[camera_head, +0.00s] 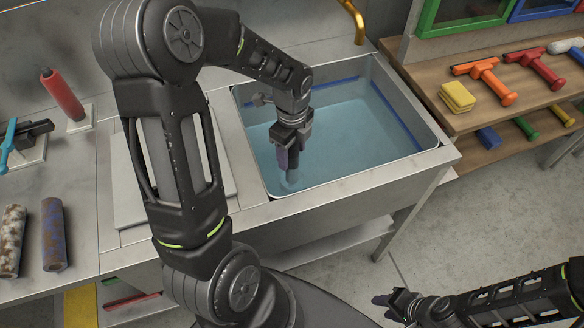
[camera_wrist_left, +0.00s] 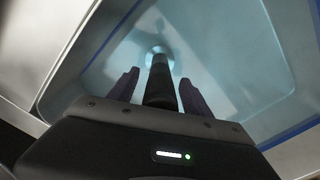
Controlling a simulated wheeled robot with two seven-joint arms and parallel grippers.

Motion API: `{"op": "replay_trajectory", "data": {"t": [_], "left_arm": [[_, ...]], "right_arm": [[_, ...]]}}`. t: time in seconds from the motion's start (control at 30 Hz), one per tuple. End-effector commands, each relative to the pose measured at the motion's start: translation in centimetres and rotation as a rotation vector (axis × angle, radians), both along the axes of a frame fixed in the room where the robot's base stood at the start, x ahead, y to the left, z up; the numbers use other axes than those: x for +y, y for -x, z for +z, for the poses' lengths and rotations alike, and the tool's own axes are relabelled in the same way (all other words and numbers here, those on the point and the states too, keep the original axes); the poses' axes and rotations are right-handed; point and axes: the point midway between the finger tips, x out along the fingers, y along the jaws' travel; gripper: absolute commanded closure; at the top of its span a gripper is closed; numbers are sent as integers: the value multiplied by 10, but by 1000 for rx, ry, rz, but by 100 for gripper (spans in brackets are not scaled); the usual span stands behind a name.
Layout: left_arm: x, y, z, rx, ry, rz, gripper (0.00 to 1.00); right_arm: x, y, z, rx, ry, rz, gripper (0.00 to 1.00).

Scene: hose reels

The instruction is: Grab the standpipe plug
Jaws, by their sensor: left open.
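The sink basin (camera_head: 405,160) holds bluish water. The standpipe plug is a dark upright tube (camera_wrist_left: 160,82) in the left wrist view, rising from a pale round drain area in the basin floor. My left gripper (camera_head: 288,158) points down into the basin. Its two fingers (camera_wrist_left: 157,90) stand open, one on each side of the tube, with visible gaps. In the head view the gripper mostly hides the tube. My right gripper (camera_head: 386,300) is low at the bottom right, away from the sink; its finger opening is unclear.
A brass tap (camera_head: 354,22) stands behind the basin. A wooden shelf (camera_head: 480,116) at right holds yellow sponges (camera_head: 457,97) and several squeegees. A red roller (camera_head: 62,95) stands on the left counter, with two mottled rollers (camera_head: 54,236) nearer. The basin water is otherwise clear.

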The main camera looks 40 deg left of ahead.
Motion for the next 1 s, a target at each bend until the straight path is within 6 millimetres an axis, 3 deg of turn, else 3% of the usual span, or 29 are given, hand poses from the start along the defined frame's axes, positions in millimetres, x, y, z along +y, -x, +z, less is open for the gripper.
{"op": "replay_trajectory", "data": {"t": [0.5,1.0], "left_arm": [[0,0,0,0,0,0,42],[0,0,0,0,0,0,83]], "right_arm": [[0,0,0,0,0,0,64],[0,0,0,0,0,0,64]]}}
